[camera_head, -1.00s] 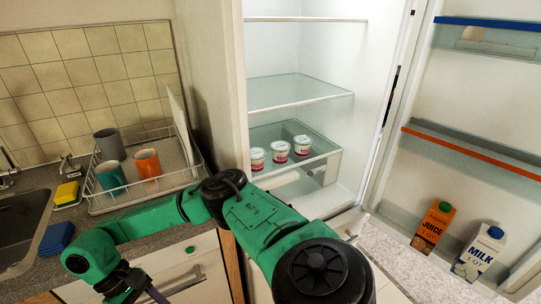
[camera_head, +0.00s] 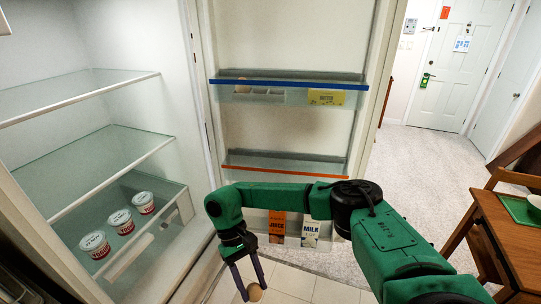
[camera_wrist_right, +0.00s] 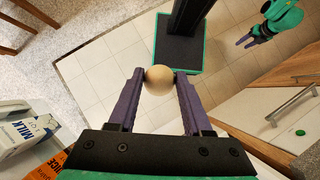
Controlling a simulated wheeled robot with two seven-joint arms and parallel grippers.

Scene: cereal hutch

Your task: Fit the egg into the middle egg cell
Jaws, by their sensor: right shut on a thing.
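The egg (camera_head: 254,292) is light brown and held between the purple fingertips of my right gripper (camera_head: 249,284), low in front of the fridge door. In the right wrist view the egg (camera_wrist_right: 158,80) sits at the tips of both fingers, with tile floor and my base beyond. A pale egg rack (camera_head: 258,95) sits behind the blue rail of the upper door shelf, well above the gripper. Its cells are small and partly hidden by the rail, and I cannot tell the middle one clearly. My left gripper (camera_wrist_right: 246,40) shows small in the right wrist view; its opening is unclear.
A yellow box (camera_head: 326,97) stands right of the egg rack. Below the orange-railed shelf (camera_head: 285,170), a juice carton (camera_head: 277,224) and milk carton (camera_head: 310,232) stand partly behind my right arm. Several tubs (camera_head: 120,221) are in the fridge. A table (camera_head: 510,235) is at right.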

